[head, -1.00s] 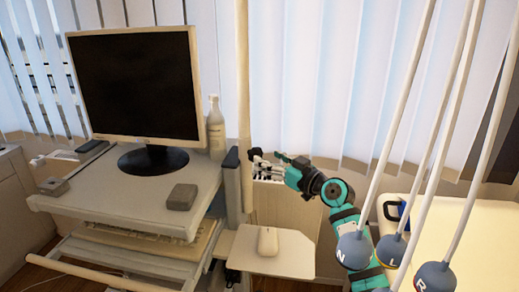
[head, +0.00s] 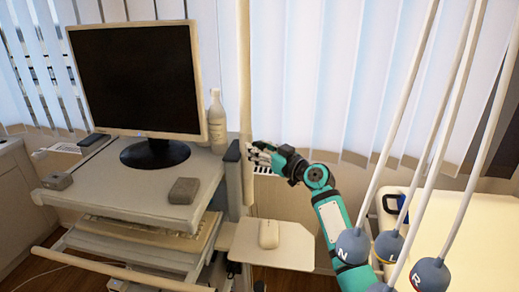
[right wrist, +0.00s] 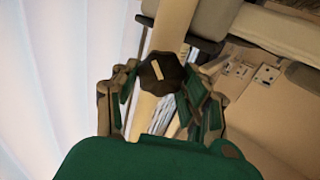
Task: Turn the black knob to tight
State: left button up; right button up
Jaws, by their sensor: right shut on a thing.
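The black knob (right wrist: 157,74) is a dark, many-sided cap with a light bar mark across its face, on a beige upright pole (right wrist: 173,25). In the head view the pole (head: 245,90) stands just right of the monitor cart, and the knob is hidden behind my fingers. My right gripper (head: 259,158) reaches the pole from the right. In the right wrist view my right gripper (right wrist: 160,82) has its fingers on both sides of the knob, shut on it. The light mark runs slightly tilted from upright. My left gripper is not in view.
A cart (head: 130,190) with a monitor (head: 135,80), a white bottle (head: 217,122) and a grey block (head: 183,191) stands left. A mouse (head: 269,233) lies on a side shelf (head: 285,250). White rods with grey-blue balls (head: 353,246) hang before my right arm.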

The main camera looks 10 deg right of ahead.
jog(key=shift+c, duration=1.1)
jog(key=m, duration=1.3)
jog(key=shift+w+d, duration=0.15)
jog(key=shift+d, duration=0.1)
jog(key=m, duration=0.1)
jog(key=m+p, duration=0.1)
jog(key=m, duration=0.2)
jog(key=shift+f+m+p, duration=0.3)
jog(key=shift+m, duration=0.1)
jog(key=o, duration=1.1)
